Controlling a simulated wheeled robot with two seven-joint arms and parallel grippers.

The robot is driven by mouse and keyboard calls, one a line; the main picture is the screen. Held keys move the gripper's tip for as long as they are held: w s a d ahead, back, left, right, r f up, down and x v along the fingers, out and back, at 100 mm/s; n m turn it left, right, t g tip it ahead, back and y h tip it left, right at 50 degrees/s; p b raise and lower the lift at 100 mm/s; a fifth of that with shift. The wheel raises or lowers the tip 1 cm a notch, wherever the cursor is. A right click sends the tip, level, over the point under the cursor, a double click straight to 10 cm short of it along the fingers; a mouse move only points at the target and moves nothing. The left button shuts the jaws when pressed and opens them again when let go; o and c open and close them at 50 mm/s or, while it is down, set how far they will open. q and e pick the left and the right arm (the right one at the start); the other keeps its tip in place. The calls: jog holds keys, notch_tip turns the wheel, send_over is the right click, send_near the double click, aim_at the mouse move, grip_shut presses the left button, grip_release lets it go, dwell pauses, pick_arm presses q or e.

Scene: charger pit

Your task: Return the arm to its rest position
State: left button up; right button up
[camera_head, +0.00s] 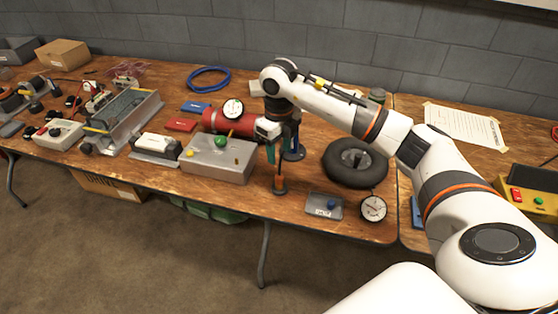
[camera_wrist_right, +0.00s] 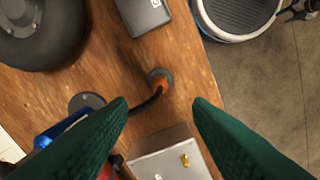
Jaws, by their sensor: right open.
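My right arm reaches across the bench from the right in the head view. Its gripper (camera_head: 282,150) points down between the grey box (camera_head: 210,168) and the black tyre (camera_head: 341,165). The green fingers (camera_wrist_right: 160,104) are apart in the right wrist view, with nothing held between them. A small orange post with a dark round base (camera_head: 279,185) stands on the bench near the front edge, below the gripper. It shows ahead of the fingers in the wrist view (camera_wrist_right: 159,80), with a dark curved cable beside it. My left gripper is not in view.
A red cylinder with a gauge (camera_head: 215,119) lies close left of the gripper. A small grey tray (camera_head: 315,207) and a round dial (camera_head: 373,208) sit right of the post. Tools and boxes crowd the left bench. A yellow control box (camera_head: 533,199) stands far right.

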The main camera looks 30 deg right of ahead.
jog(key=shift+r, duration=0.4)
